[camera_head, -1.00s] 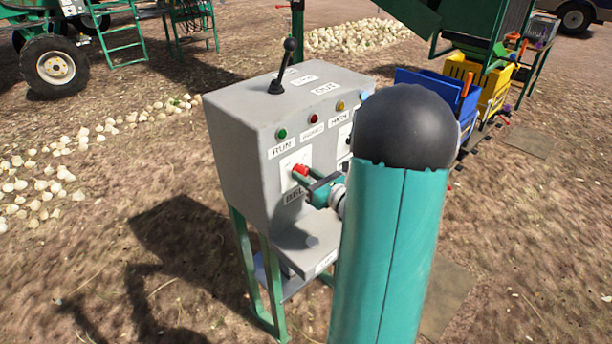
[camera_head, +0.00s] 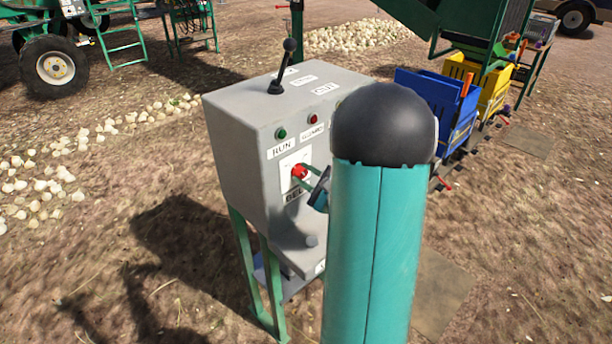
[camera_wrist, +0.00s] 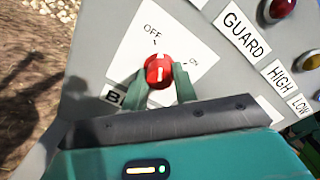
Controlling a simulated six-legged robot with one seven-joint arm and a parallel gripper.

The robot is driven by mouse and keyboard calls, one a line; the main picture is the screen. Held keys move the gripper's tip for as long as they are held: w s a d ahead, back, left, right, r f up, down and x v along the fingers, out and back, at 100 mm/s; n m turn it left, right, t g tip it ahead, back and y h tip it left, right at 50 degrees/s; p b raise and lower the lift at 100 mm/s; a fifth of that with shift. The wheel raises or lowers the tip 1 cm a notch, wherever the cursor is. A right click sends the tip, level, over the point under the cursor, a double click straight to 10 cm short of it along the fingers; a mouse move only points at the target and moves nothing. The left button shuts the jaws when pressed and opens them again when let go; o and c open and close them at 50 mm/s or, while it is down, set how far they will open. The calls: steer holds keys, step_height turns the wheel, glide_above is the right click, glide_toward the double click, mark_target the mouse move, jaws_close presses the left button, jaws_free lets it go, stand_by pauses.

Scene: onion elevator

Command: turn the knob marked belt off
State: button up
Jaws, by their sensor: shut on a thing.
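The red belt knob (camera_wrist: 159,70) is on a white plate on the grey control box, with OFF and ON marks around it. Its white line runs nearly upright in the wrist view, its upper end close to the OFF mark (camera_wrist: 152,34). The ON mark (camera_wrist: 193,63) is to its right. My gripper (camera_wrist: 158,78) has one green finger on each side of the knob and is shut on it. In the head view the knob (camera_head: 299,172) shows on the box front, with my gripper (camera_head: 308,176) at it. The label below the plate is partly hidden by a finger.
The control box (camera_head: 235,155) stands on green legs, with a black lever (camera_head: 284,70) on top. Lamps and labels (camera_wrist: 245,35) sit beside the knob plate. Blue (camera_head: 428,95) and yellow (camera_head: 490,85) crates are behind at right. Onions lie on the ground at left.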

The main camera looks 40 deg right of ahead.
steer(key=shift+n, duration=1.1)
steer(key=o, duration=1)
steer(key=s, duration=1.4)
steer(key=shift+d, duration=0.2)
